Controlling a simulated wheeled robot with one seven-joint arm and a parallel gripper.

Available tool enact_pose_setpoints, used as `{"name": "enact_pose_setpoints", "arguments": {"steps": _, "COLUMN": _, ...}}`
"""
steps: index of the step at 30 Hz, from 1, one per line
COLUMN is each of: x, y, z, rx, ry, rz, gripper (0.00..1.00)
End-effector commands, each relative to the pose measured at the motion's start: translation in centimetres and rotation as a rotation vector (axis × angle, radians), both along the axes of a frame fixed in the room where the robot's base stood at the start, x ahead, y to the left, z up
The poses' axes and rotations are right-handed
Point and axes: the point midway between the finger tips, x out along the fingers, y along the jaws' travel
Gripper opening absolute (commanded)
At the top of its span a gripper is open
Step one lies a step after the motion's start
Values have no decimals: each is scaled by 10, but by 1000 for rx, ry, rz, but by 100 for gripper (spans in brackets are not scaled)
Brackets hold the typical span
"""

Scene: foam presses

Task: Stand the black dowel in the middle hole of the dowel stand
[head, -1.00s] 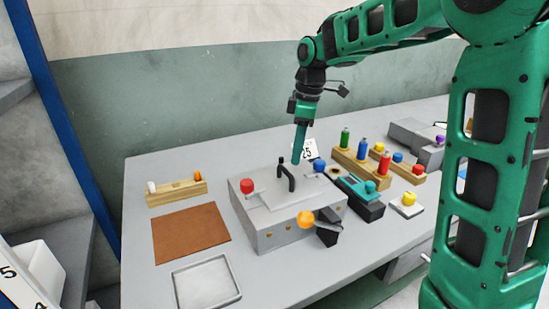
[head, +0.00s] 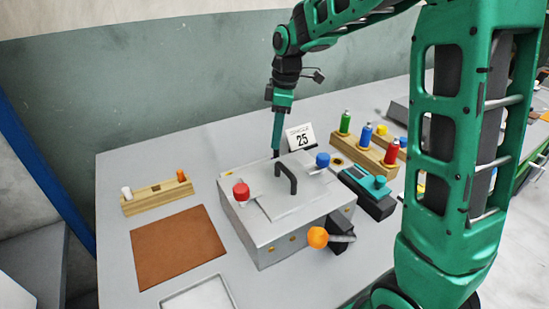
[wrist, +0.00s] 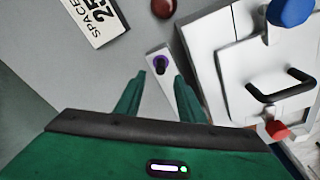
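The dowel stand (head: 158,199) is a pale wooden block at the left of the table in the head view. A white dowel (head: 127,193) stands at its left end and an orange dowel (head: 181,175) at its right end. In the wrist view, a dark, purplish round thing (wrist: 160,63), apparently the black dowel seen end-on, is on a narrow pale block (wrist: 161,68). My gripper (wrist: 160,80) is open, its fingers apart on either side, with the dark thing just past their tips. In the head view my gripper (head: 276,153) points down behind the press, which hides what is below.
The grey press (head: 285,205), with a black handle and red and blue knobs, stands close beside my gripper. A brown mat (head: 178,247) lies before the stand.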

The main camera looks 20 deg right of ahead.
Motion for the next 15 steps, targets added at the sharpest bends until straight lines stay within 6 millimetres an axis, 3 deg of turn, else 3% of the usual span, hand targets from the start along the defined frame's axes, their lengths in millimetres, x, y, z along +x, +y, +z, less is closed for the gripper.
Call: {"name": "enact_pose_setpoints", "arguments": {"steps": 15, "x": 2, "y": 1, "z": -53, "rx": -1, "ry": 1, "rz": 2, "gripper": 36}}
